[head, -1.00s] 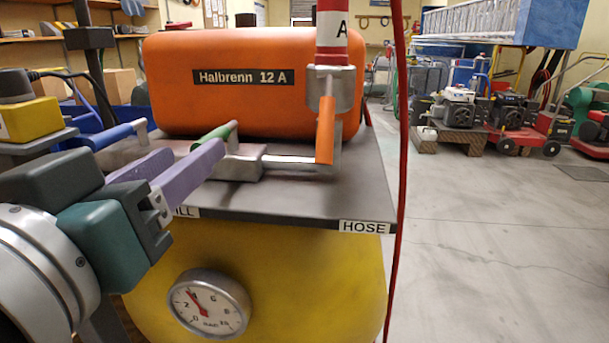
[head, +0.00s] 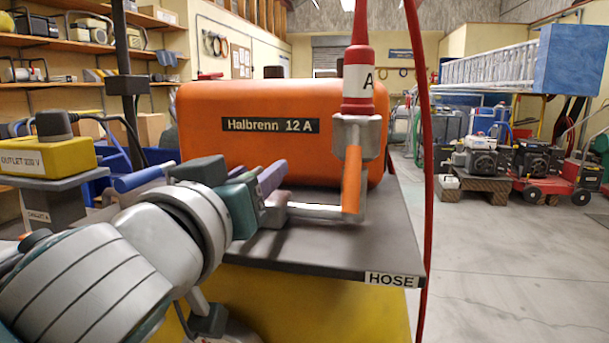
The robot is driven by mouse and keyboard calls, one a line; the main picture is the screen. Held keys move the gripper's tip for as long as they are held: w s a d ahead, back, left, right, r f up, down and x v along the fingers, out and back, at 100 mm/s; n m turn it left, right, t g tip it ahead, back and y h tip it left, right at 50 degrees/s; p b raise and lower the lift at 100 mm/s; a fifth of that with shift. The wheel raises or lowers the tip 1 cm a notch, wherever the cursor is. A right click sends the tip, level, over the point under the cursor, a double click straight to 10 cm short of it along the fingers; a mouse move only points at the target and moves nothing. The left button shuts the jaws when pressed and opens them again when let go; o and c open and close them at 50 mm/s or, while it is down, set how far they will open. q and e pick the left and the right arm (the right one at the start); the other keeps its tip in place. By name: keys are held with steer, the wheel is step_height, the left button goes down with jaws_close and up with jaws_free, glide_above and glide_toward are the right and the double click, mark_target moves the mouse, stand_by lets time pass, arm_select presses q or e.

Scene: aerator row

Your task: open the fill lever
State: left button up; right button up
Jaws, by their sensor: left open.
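A yellow tank (head: 310,305) carries a grey top plate (head: 330,245), with a HOSE label (head: 391,279) at its front right. An orange-handled lever (head: 352,180) stands upright at the valve under a red hose. A blue lever handle (head: 143,178) shows at the left. My left gripper (head: 268,177), with purple fingers, is open over the plate, left of the orange lever. The gripper and arm cover the FILL label and most or all of the green-handled lever, so I cannot tell whether the fingers surround or touch it. My right gripper is not in view.
An orange tank (head: 230,150) marked Halbrenn 12 A lies behind the levers. A red hose (head: 425,150) hangs down at the right of the plate. A yellow outlet box (head: 45,157) stands at the left.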

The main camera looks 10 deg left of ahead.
arm_select(q)
jaws_close()
stand_by(0.3)
stand_by(1.1)
